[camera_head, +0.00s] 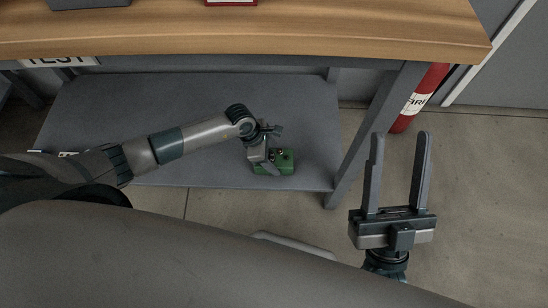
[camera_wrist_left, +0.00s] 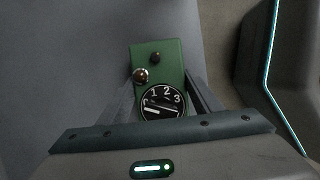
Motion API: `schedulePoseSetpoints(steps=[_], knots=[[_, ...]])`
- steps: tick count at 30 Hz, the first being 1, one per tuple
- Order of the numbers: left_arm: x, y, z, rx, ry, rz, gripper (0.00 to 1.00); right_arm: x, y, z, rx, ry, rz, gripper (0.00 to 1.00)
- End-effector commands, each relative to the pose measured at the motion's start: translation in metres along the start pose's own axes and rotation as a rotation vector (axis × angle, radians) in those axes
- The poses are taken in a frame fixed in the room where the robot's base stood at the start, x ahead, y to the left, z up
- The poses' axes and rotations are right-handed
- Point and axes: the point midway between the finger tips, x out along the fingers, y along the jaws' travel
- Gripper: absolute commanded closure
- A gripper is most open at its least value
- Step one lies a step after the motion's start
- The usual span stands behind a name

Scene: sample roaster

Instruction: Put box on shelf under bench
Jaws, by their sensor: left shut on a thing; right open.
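A small green box (camera_head: 285,160) with knobs on it is at the front right part of the grey shelf (camera_head: 190,105) under the wooden bench (camera_head: 250,30). In the left wrist view the green box (camera_wrist_left: 172,62) shows a numbered dial, a silver knob and a dark knob. My left gripper (camera_head: 268,160) reaches over the shelf and is shut on the box, with a finger along each side. I cannot tell whether the box touches the shelf. My right gripper (camera_head: 398,165) is open and empty, to the right of the bench leg, with its fingers pointing away from me.
A bench leg (camera_head: 376,130) stands between the shelf and my right gripper. A red fire extinguisher (camera_head: 418,98) stands behind it by the wall. The bench top overhangs the back of the shelf. Most of the shelf surface is bare.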

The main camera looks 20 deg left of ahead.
Motion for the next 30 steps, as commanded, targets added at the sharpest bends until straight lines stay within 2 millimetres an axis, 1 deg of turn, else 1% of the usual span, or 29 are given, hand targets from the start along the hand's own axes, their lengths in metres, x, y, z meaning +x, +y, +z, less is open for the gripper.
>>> schedulePoseSetpoints(steps=[3,10,11,12,13,25,30], knots=[[-0.001,0.001,0.001,0.0,-0.002,0.002,0.79,0.002,0.0,-0.001,0.003,0.002,0.005,0.51],[0.001,0.001,0.0,0.0,-0.002,0.002,0.79,-0.003,-0.002,0.002,0.008,-0.008,0.007,0.51],[0.001,0.0,-0.001,0.0,0.0,0.001,0.39,-0.003,-0.002,0.001,0.007,-0.005,0.006,0.51],[0.001,0.0,0.0,0.0,0.0,0.001,0.3,-0.003,-0.002,0.001,0.007,-0.005,0.005,0.51],[0.001,0.0,0.0,0.0,0.0,0.0,0.23,-0.003,-0.002,0.001,0.007,-0.005,0.005,0.51],[-0.001,0.0,0.001,0.0,-0.001,0.001,0.23,-0.001,-0.002,0.001,0.005,-0.006,-0.003,0.51],[-0.014,0.001,0.001,0.0,-0.001,0.002,0.23,-0.001,-0.004,0.004,0.007,-0.034,-0.005,0.51]])
